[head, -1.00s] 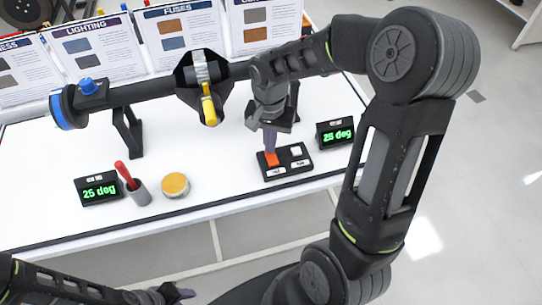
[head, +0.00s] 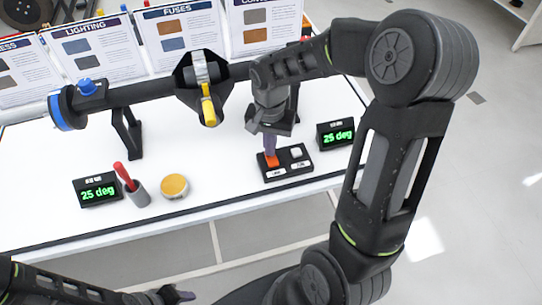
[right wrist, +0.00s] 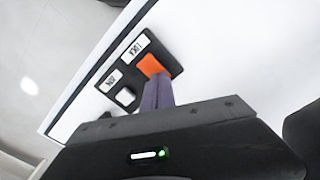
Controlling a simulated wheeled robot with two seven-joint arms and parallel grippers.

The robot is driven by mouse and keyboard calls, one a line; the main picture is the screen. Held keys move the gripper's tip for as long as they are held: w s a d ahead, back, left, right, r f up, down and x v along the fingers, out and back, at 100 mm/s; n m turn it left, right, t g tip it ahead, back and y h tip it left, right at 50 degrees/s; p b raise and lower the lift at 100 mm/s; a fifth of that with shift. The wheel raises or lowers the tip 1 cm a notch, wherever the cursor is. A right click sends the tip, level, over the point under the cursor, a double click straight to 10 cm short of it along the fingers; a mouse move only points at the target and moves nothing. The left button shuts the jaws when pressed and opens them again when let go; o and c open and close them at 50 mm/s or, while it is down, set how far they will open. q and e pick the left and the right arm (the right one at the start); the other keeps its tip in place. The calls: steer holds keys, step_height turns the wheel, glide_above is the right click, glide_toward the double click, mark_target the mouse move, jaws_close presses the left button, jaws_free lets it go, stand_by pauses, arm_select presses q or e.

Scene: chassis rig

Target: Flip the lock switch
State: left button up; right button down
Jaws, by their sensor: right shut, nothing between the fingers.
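The switch box (head: 287,163) is a small black block on the white table, with an orange switch (head: 271,162) on its left and a white one (head: 296,153) on its right. In the right wrist view the label beside the orange switch (right wrist: 151,66) appears to read LOCK. My right gripper (head: 270,152) is shut and empty, pointing down, with its purple fingertips at the orange switch and partly hiding it. In the right wrist view the fingertips (right wrist: 157,92) overlap the orange switch's edge; contact is unclear. My left gripper (head: 180,294) is low at the bottom edge.
A dark shaft with a yellow-handled clamp (head: 209,108) runs behind the box on a stand (head: 128,135). Two green displays (head: 98,191) (head: 336,134) read 25 deg.

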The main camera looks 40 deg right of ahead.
steer(key=shift+r+p, duration=2.25)
steer(key=shift+r, duration=1.1)
